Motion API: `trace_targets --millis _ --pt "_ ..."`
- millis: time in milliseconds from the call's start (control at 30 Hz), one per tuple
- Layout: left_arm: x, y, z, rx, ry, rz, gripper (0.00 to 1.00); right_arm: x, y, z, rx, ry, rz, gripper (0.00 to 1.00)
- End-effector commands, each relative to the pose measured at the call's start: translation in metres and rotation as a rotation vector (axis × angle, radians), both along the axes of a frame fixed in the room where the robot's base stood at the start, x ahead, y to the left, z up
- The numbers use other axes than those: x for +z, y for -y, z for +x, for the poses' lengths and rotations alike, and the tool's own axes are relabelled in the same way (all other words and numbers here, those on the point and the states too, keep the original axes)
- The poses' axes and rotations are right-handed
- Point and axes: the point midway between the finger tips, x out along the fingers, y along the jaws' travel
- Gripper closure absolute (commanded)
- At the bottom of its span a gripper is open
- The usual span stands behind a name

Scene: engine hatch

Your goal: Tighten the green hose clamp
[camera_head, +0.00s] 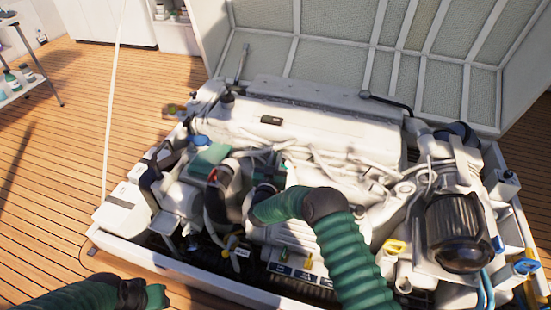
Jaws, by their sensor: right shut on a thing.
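My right arm, in a green ribbed sleeve, reaches up from the bottom over the engine (320,125). My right gripper (246,207) is at the engine's front left, beside a thick black hose (226,185) with a small red mark. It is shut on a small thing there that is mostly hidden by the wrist. I cannot make out the green hose clamp clearly. A green part (211,158) sits just behind the hose. My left gripper (156,297) is low at the bottom left, over the deck and away from the engine; its fingers are too unclear to read.
The engine sits in a white-edged deck opening with the hatch lid (350,50) raised behind it. Wooden deck (60,190) is clear at left. A trolley (28,75) stands far left.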

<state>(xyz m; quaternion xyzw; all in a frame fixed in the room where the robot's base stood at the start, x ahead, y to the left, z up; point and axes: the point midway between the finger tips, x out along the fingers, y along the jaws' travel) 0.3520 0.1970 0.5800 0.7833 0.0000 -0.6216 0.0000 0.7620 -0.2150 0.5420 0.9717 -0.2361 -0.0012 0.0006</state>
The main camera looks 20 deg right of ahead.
Motion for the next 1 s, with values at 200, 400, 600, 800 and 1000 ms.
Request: trace_targets --millis 200,400,600,800,1000 --pt "-0.0050 0.0000 -0.0001 0.000 0.000 0.000 0.64 0.0006 -0.0012 0.0009 -0.089 0.003 -0.001 1.00" --pt "-0.0062 0.0000 0.0000 0.000 0.000 0.000 0.64 0.0011 -0.0003 0.0007 -0.127 0.003 -0.001 1.00" --pt "-0.0062 0.0000 0.0000 0.000 0.000 0.000 0.64 0.0020 -0.0002 0.0010 -0.133 0.005 0.000 1.00" --pt "-0.0062 0.0000 0.0000 0.000 0.000 0.000 0.64 0.0024 -0.0002 0.0011 -0.132 0.005 0.000 1.00" --pt "-0.0062 0.0000 0.0000 0.000 0.000 0.000 0.64 0.0017 -0.0001 0.0009 -0.132 0.004 0.000 0.67"
